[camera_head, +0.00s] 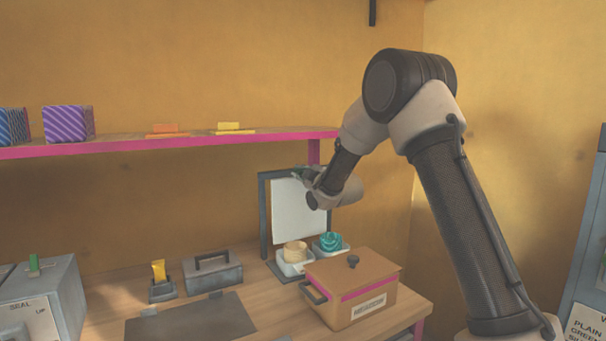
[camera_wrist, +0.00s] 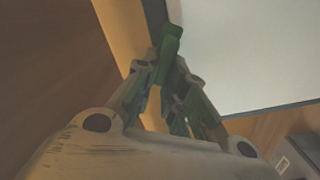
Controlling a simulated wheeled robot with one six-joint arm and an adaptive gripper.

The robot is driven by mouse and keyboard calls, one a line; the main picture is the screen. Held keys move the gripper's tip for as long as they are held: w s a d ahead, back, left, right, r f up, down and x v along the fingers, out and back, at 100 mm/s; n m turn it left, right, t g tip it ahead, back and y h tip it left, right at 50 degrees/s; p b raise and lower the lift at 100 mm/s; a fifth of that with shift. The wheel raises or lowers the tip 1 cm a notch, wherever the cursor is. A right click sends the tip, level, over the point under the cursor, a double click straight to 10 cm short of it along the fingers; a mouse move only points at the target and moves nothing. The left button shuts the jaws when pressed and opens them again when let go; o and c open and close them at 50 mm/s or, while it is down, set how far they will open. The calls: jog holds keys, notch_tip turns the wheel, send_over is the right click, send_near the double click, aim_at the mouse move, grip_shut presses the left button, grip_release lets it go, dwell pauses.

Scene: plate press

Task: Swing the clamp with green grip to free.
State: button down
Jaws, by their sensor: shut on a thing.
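The clamp with the green grip (camera_wrist: 172,42) shows in the wrist view at the edge of a white panel (camera_wrist: 235,50). My gripper (camera_wrist: 165,72) is shut on the green grip, with its fingers on either side of it. In the head view my gripper (camera_head: 303,175) is at the upper part of a dark upright frame (camera_head: 264,215) that holds the white panel (camera_head: 296,212). The clamp's pivot and arm are mostly hidden by my gripper, so I cannot tell its angle.
Below the frame stand white trays with a beige roll (camera_head: 295,251) and a teal roll (camera_head: 330,241). A brown lidded box (camera_head: 352,285) stands in front. A pink-edged shelf (camera_head: 200,143) runs behind. A grey toolbox (camera_head: 212,271) and a dark mat (camera_head: 190,322) lie left.

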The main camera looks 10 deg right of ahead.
jog(key=n, duration=0.2)
jog(key=f+n, duration=0.1)
jog(key=n, duration=0.2)
jog(key=shift+s+a+n, duration=0.1)
jog(key=shift+a+n, duration=0.05)
jog(key=shift+n, duration=0.15)
jog(key=shift+f, duration=0.1)
dwell(0.4)
jog(key=c, duration=1.5)
grip_release()
jog(key=v, duration=1.2)
